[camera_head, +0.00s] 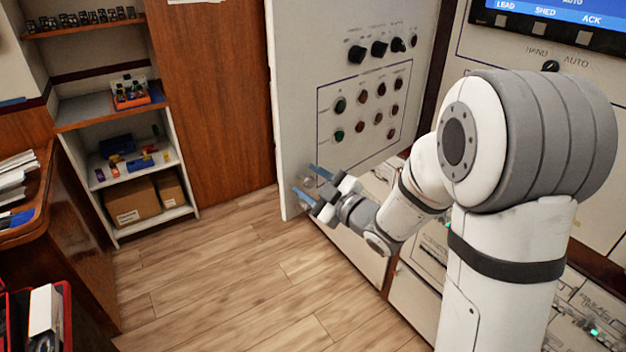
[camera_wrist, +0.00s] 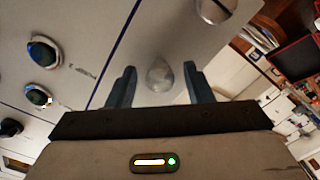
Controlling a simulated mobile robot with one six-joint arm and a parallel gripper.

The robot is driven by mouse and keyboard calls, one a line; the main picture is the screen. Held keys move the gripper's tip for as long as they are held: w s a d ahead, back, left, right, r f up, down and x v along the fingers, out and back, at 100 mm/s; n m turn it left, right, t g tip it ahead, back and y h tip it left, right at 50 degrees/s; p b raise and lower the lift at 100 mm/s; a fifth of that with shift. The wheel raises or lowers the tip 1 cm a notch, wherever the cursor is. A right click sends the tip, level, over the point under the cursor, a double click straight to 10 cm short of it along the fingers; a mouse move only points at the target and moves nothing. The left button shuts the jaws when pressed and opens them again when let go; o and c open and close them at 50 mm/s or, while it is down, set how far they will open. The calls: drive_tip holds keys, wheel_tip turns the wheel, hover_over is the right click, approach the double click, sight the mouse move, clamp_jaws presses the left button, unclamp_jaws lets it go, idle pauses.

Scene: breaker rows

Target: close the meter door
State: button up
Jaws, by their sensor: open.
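The meter door (camera_head: 297,100) is a white panel standing open, swung out from the cabinet front. It carries dark rotary knobs at the top and a framed block of round buttons below. My gripper (camera_head: 311,182) is at its lower left part, near the free edge. The gripper (camera_wrist: 160,88) is open. In the wrist view a shiny rounded knob (camera_wrist: 160,73) on the panel shows between the two blue-grey fingers. I cannot tell whether the fingers touch it. A second shiny round piece (camera_wrist: 215,8) lies beyond, near the panel edge.
A control cabinet (camera_head: 585,75) with a blue screen (camera_head: 560,12) stands at the right. A shelf unit (camera_head: 150,190) with boxes and small parts is at the back left. A wooden desk (camera_head: 40,205) is at the left edge. The wooden floor (camera_head: 220,285) before the door is clear.

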drive_tip(key=shift+w+a, duration=0.25)
drive_tip(key=shift+c, duration=0.6)
clamp_jaws()
